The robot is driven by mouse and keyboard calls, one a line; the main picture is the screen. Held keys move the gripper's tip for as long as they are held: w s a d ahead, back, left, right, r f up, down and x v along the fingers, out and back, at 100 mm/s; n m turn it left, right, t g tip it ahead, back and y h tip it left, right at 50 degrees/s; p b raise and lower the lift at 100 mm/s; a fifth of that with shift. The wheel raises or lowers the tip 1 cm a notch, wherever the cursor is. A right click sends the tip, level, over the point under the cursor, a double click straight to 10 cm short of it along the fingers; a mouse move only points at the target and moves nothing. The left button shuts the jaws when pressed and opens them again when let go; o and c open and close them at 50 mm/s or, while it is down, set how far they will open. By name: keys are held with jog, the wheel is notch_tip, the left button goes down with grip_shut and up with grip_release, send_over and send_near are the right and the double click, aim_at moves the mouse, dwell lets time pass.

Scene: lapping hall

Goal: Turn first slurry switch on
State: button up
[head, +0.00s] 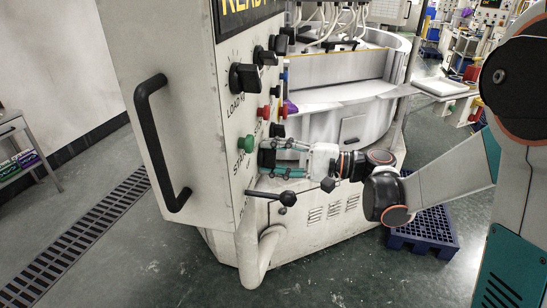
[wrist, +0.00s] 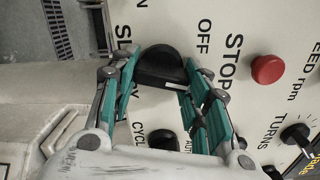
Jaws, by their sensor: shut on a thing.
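The slurry switch is a black rotary knob (wrist: 160,66) on the cream control panel. In the wrist view, the partly covered word SLURRY runs along its left side and OFF stands at its upper right. A pale strip shows at the knob's lower edge; I cannot tell for sure which setting it points to. My gripper (wrist: 162,62) has a teal-padded finger on each side of the knob and is shut on it.
A red stop button (wrist: 267,69) sits right of the knob in the wrist view, with a cycle knob (wrist: 162,139) below. A blue pallet (head: 425,232) lies on the floor.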

jog(key=shift+f+m, duration=0.1)
jog(key=shift+m, duration=1.5)
jog(key=o, duration=1.1)
jog(key=shift+c, duration=0.2)
jog(key=v, duration=1.2)
jog(key=shift+a, duration=0.1)
